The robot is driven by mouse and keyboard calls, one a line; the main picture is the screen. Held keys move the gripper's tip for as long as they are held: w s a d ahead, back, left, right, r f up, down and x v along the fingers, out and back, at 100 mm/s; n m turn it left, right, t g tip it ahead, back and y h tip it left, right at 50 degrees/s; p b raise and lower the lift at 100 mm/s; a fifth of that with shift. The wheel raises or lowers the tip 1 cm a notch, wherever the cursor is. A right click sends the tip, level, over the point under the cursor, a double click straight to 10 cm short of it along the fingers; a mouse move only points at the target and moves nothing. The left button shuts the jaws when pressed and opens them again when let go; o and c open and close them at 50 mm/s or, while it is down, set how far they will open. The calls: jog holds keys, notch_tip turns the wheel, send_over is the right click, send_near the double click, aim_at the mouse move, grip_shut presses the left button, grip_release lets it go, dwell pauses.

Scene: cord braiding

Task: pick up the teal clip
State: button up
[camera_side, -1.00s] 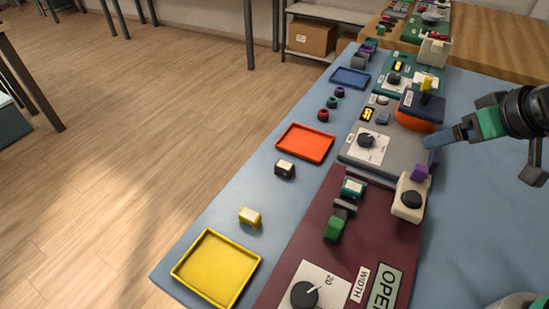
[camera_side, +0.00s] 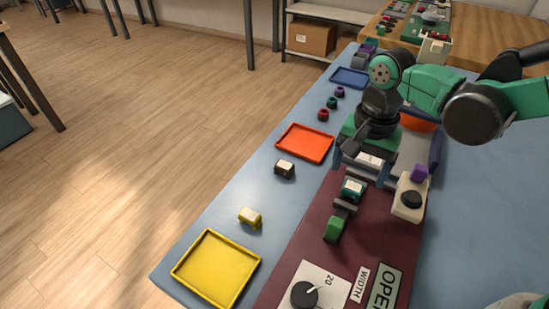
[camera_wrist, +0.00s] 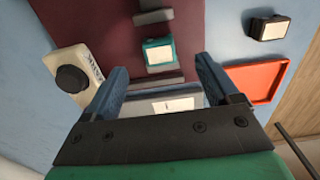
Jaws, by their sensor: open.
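The teal clip (camera_side: 352,188) has a pale label on top and sits between two grey bars on the maroon panel (camera_side: 318,240). In the wrist view the teal clip (camera_wrist: 159,54) lies ahead of my gripper, roughly centred between the fingers' lines. My gripper (camera_side: 362,172) is open and empty, above the near end of the grey panel and just behind the clip. In the wrist view its two blue fingers (camera_wrist: 160,75) are spread wide and do not touch the clip.
A cream block with a black knob (camera_side: 410,199) stands right of the clip. A green piece (camera_side: 335,229) lies nearer on the panel. A black clip (camera_side: 285,169), yellow clip (camera_side: 250,217), orange tray (camera_side: 305,142) and yellow tray (camera_side: 253,272) are to the left.

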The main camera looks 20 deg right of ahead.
aim_at(353, 186)
jog(key=shift+f, duration=2)
grip_shut()
jog(key=shift+r, duration=0.15)
